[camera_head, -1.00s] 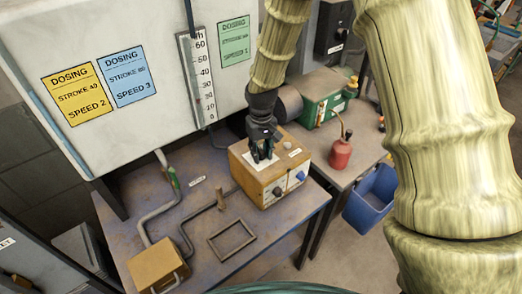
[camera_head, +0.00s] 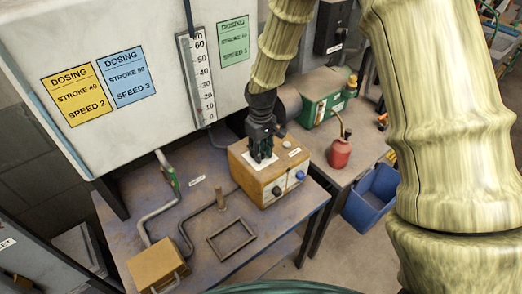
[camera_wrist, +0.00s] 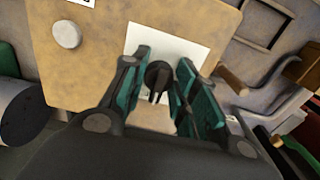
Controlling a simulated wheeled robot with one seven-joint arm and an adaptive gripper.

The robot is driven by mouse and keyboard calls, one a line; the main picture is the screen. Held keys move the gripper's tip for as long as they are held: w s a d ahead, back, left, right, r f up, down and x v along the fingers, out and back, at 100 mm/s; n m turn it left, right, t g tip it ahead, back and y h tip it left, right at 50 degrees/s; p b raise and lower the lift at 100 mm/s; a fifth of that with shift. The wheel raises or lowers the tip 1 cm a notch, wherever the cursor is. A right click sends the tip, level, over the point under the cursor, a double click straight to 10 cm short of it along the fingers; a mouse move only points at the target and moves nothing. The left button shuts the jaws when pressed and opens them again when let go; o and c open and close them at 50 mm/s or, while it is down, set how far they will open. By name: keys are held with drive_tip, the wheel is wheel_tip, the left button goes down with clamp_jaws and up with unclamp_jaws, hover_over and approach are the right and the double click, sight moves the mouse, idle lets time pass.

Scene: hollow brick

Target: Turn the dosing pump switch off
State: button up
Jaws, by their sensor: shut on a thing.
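The dosing pump is an orange-tan box (camera_head: 249,180) on the bench in the head view. Its pale top fills the upper part of the wrist view (camera_wrist: 95,75). A white plate (camera_wrist: 168,41) lies on that top and carries a black rotary switch (camera_wrist: 158,76). My gripper (camera_head: 261,157) points down onto the plate. In the wrist view its teal-padded fingers (camera_wrist: 165,62) stand either side of the switch, shut on it. In the head view the fingers hide the switch. Its exact setting is not readable.
A round pale button (camera_wrist: 67,34) is beside the plate. The pump's front has a black knob (camera_head: 277,190) and a blue knob (camera_head: 300,175). A red oil can (camera_head: 340,154), green box (camera_head: 318,110) and blue bin (camera_head: 371,200) are to the right. An empty frame (camera_head: 231,240) lies in front.

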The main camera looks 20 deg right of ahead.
drive_tip(key=o, duration=1)
wheel_tip(320, 180, up, 12)
idle(0.5)
